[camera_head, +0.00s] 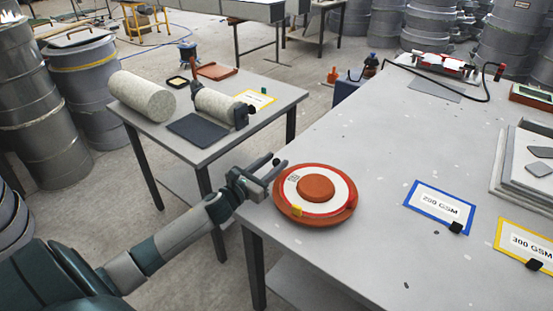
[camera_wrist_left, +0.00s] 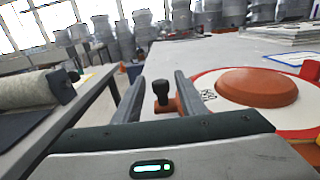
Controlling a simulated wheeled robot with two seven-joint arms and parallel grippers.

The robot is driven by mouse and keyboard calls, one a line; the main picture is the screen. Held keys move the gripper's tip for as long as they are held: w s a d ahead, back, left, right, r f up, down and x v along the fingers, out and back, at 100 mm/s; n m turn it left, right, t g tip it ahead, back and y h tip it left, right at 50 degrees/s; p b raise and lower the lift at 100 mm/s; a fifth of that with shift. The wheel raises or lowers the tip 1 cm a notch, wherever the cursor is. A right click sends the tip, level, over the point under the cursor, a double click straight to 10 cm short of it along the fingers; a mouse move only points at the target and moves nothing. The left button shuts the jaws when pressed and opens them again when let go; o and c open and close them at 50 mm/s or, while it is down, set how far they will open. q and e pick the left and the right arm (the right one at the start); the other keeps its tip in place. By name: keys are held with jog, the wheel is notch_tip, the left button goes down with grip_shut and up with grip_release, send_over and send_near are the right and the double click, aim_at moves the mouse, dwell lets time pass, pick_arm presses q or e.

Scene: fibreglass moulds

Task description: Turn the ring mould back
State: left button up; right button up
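The ring mould (camera_head: 347,212) is a round orange-red disc with a white ring face and a raised orange-red hub (camera_head: 316,188). It lies flat near the left edge of the big grey table, with a yellow block (camera_head: 297,210) on its front rim. My left gripper (camera_head: 273,168) is at the mould's far left rim. In the left wrist view, its open fingers (camera_wrist_left: 160,98) stand on either side of a black-topped handle (camera_wrist_left: 162,90) with an orange foot beside the mould's rim. Space shows around the handle; I cannot tell whether a finger touches it. My right gripper is out of view.
Blue-framed 200 GSM (camera_head: 438,205) and yellow-framed 300 GSM (camera_head: 528,245) cards lie to the right on the table (camera_head: 390,160). Stacked sheets (camera_head: 525,165) sit at the right edge. A lower table with fibre rolls (camera_head: 142,95) stands left, across a gap.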

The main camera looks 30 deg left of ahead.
pick_arm(q)
jog(key=shift+w+d, duration=0.1)
jog(key=shift+w, duration=0.75)
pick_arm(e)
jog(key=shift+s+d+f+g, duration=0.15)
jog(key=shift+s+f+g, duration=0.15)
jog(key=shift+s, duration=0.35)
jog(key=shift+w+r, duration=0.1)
pick_arm(q)
jog(key=shift+c, duration=0.9)
grip_shut()
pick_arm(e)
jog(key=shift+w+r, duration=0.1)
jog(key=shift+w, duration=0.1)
pick_arm(q)
jog(key=shift+s+y, duration=0.25)
jog(key=shift+y, duration=0.05)
